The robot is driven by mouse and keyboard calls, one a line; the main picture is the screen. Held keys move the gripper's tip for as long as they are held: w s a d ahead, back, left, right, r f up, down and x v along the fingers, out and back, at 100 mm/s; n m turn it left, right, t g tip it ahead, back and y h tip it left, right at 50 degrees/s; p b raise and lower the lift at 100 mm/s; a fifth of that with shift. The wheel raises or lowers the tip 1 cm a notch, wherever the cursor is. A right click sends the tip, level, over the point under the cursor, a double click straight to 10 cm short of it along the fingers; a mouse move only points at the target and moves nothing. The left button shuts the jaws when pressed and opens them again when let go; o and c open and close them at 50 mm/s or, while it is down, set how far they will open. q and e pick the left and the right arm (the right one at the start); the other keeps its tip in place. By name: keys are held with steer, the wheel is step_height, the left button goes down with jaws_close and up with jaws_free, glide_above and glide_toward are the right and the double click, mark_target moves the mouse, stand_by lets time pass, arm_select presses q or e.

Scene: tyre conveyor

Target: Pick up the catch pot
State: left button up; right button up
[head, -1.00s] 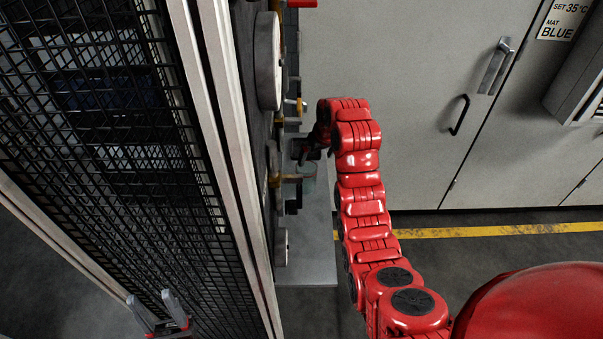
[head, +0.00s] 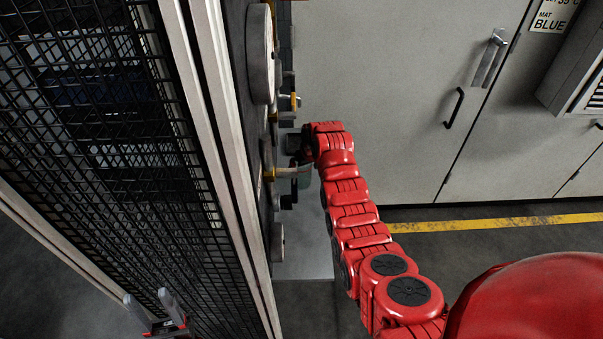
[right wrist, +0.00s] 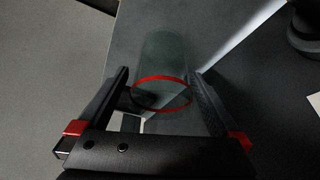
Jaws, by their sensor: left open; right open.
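The catch pot (right wrist: 163,62) shows in the right wrist view as a clear, greenish cylinder with a red ring around it. It lies between the two spread fingers of my right gripper (right wrist: 160,76), with gaps beside it. In the head view a small greenish piece of the pot (head: 305,176) shows beside the panel, next to my right gripper (head: 298,152), which is mostly hidden by its own red wrist. My left gripper (head: 153,308) is open and empty at the lower left, in front of the mesh, far from the pot.
A black mesh guard (head: 110,150) with pale posts (head: 215,120) fills the left. A dark panel with round fittings (head: 262,55) and a brass-coloured fitting (head: 283,172) stands beside the pot. Grey cabinets (head: 400,90) stand behind, with a yellow floor line (head: 480,224). Open floor lies between.

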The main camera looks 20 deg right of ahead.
steer(key=shift+p+x, duration=0.4)
steer(key=shift+x, duration=1.7)
steer(key=shift+a, duration=0.15)
steer(key=c, duration=1.2)
steer(key=shift+s+r, duration=0.1)
steer(key=shift+r, duration=0.05)
